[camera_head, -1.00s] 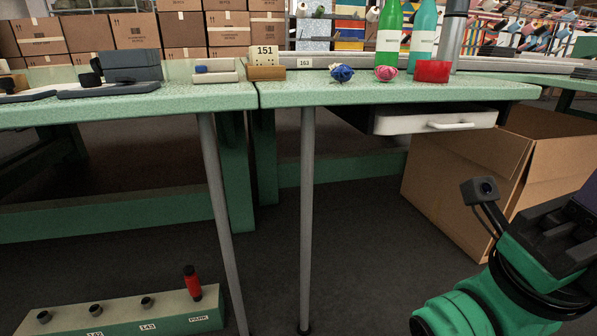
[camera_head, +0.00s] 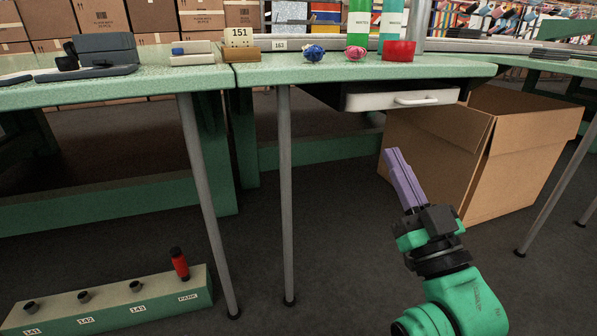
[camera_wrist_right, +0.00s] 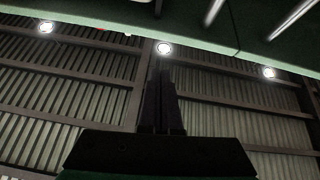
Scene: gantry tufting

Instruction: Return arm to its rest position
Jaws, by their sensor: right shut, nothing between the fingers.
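My right arm comes in from the lower right of the head view. Its gripper (camera_head: 392,155) has purple fingers that are shut with nothing between them. It points up and a little left, in front of the cardboard box and below the table's front edge. In the right wrist view the closed fingers (camera_wrist_right: 160,75) stand upright and dark, with the table's underside above and the ceiling behind. My left gripper is not in view.
A green table (camera_head: 330,72) holds a blue ball (camera_head: 314,53), a pink ball (camera_head: 355,52) and a red container (camera_head: 399,51). A white drawer (camera_head: 400,98) hangs below. An open cardboard box (camera_head: 520,150) stands right. A peg block (camera_head: 110,312) with a red-handled tool (camera_head: 180,264) lies lower left.

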